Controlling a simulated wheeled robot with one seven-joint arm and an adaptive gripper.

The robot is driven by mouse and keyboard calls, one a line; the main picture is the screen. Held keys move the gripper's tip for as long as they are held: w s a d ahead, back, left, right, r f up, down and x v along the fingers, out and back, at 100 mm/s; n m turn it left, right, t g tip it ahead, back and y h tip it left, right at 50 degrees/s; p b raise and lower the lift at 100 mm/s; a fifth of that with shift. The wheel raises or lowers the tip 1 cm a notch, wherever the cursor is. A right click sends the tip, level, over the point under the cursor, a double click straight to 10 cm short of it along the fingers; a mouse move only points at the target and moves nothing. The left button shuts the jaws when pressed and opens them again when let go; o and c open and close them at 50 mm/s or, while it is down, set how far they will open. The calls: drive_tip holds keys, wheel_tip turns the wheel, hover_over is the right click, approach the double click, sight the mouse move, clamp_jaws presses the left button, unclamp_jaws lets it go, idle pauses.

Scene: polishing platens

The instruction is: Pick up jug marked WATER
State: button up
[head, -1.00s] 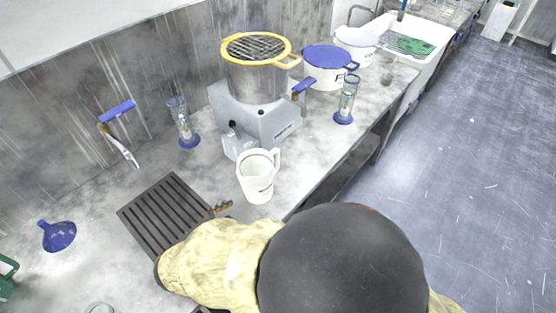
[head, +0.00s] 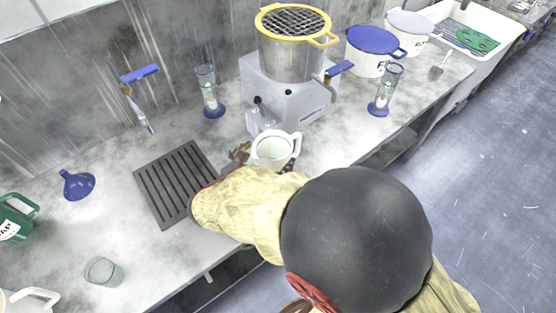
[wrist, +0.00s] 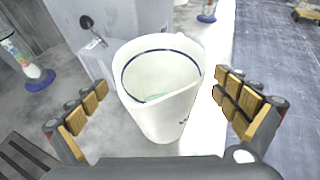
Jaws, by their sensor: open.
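A white jug (head: 272,151) stands on the grey worktop in front of the polishing machine. My gripper (head: 265,161) is at the jug in the head view, its fingers showing to either side and my arm hiding the jug's lower part. In the wrist view the jug (wrist: 160,105) is upright between the spread, tan-padded fingers of my gripper (wrist: 163,108). Gaps show on both sides. A dark line rings its inside, with pale liquid at the bottom. A bit of dark marking shows on its wall, too small to read.
The machine (head: 292,98) stands close behind the jug. A black slatted rack (head: 178,182) lies to the left. A second white jug (head: 22,302), a glass beaker (head: 104,271) and a green container (head: 14,218) are at lower left. A glass cylinder (head: 385,90) stands right.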

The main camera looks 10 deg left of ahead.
sight(281, 145)
drive_tip(key=b+x, duration=0.1)
drive_tip(key=x, duration=0.3)
drive_tip(key=shift+w+f, duration=0.1)
drive_tip(key=shift+f, duration=0.15)
drive_tip(key=shift+c, duration=0.7)
drive_tip(key=c, duration=1.5)
